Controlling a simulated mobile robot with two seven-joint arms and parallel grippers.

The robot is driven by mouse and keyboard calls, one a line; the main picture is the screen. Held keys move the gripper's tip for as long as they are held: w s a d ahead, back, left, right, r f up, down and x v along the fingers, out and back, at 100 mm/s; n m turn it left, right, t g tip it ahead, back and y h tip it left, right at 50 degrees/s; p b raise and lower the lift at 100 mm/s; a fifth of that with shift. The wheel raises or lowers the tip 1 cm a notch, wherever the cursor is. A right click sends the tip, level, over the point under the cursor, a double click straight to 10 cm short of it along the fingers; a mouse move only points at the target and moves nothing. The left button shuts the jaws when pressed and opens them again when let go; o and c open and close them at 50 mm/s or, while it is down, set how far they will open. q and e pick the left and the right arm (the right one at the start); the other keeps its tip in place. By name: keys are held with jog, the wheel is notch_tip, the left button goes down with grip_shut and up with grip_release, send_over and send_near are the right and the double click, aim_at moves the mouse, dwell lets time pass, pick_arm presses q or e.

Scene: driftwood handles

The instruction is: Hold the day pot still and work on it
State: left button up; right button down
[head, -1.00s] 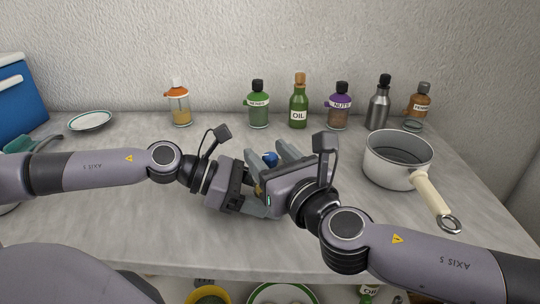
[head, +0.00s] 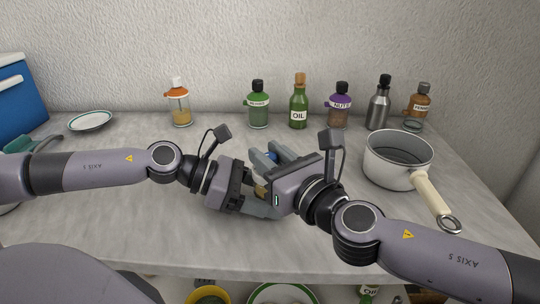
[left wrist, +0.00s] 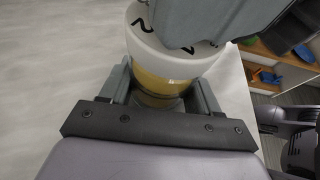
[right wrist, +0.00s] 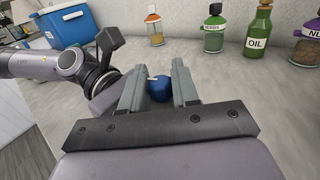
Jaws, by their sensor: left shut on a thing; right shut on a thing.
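The day pot shows in the left wrist view as a jar with an amber body (left wrist: 160,82) and a white collar (left wrist: 165,52) bearing black marks. Its blue top (right wrist: 158,88) shows in the right wrist view, and a small part of it in the head view (head: 271,156). My left gripper (head: 262,192) is shut around the amber body. My right gripper (head: 272,157) is shut on the blue top, with one finger on each side. The grippers hide most of the pot in the head view, and I cannot tell whether its base touches the counter.
A white saucepan (head: 398,178) stands to the right, its handle pointing to the front. Several bottles line the wall, including the oil bottle (head: 298,112) and a jar with an orange lid (head: 180,108). A plate (head: 90,121) lies at the back left. The front counter is clear.

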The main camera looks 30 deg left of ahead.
jog(key=n+g, duration=0.2)
jog(key=g, duration=0.2)
jog(key=n+g+y, duration=0.1)
jog(key=n+g, duration=0.2)
jog(key=g, duration=0.1)
jog(key=shift+w, duration=0.1)
jog(key=shift+n+g+h, duration=0.3)
jog(key=shift+n+g, duration=1.1)
jog(key=shift+g, duration=0.7)
jog(key=shift+n+g, duration=0.5)
jog(key=shift+g, duration=0.3)
jog(key=c, duration=0.9)
grip_release()
jog(key=shift+d, duration=0.15)
jog(key=v, duration=1.1)
jog(key=shift+d+r, duration=0.2)
jog(key=shift+d, duration=0.2)
jog(key=shift+w, duration=0.1)
